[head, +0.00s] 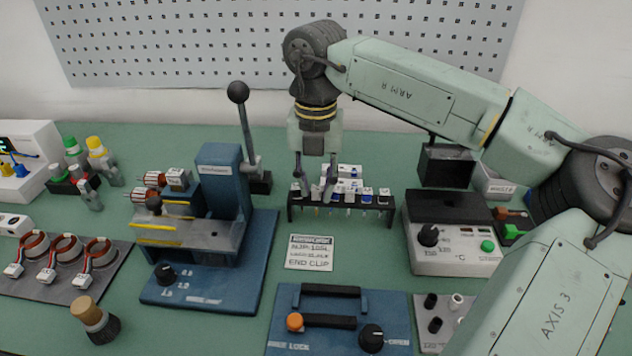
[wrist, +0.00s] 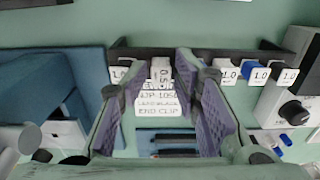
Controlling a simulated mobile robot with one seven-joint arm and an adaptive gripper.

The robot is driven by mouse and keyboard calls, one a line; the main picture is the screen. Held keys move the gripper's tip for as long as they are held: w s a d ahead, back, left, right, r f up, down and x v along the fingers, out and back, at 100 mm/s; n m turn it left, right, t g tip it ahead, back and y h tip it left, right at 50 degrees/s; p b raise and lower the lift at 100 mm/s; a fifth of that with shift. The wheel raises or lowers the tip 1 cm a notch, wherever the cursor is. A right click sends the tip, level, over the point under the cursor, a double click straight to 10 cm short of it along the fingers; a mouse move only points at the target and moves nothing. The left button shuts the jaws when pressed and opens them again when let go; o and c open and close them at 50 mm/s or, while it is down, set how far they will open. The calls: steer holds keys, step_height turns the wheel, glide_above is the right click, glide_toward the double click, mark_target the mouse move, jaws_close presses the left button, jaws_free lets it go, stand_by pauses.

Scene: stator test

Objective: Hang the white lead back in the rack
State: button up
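The rack (head: 340,207) is a low dark stand holding a row of leads with white or blue tops. Its bar also shows in the wrist view (wrist: 235,52). My gripper (head: 314,194) is over the left part of the rack, pointing down. In the wrist view its two fingers (wrist: 165,75) stand apart. A white lead (wrist: 160,70) with a label like 0.5 shows between the fingertips, with gaps on both sides. It appears to stand in the rack row. Its lower part is hidden, and I cannot tell how deeply it sits.
A blue press (head: 215,235) with an upright lever stands left of the rack. A white heater box (head: 452,245) stands to the right. A printed card (head: 310,252) and a blue panel (head: 340,305) lie in front. Green table shows between them.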

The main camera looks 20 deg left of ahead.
steer(key=shift+d+f, duration=0.1)
stand_by(0.3)
step_height(320, 180, up, 12)
stand_by(0.5)
stand_by(0.7)
